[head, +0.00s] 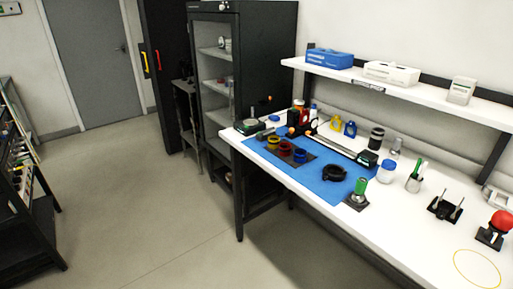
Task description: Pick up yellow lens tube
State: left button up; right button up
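A small yellow ringed piece (273,142), which looks like the yellow lens tube, stands at the left end of the workbench. It is in a row with a red one (285,149) and a blue one (299,155) on a dark grey strip (303,163) over a blue mat (313,180). Nothing covers it, but it is small in the head view. Neither of my grippers is in view.
The white bench (400,227) also holds a black ring (334,173), a green-topped post (360,189), a white jar (387,171) and a red ball on a stand (501,222). A shelf (420,96) runs above. The floor (150,210) in front is clear.

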aim_at(273, 143)
jog(key=u, duration=0.45)
jog(key=k, duration=1.1)
jog(key=u, duration=0.85)
jog(key=i, duration=3.7)
jog(key=z, duration=1.15)
jog(key=i, duration=1.3)
jog(key=z, duration=1.2)
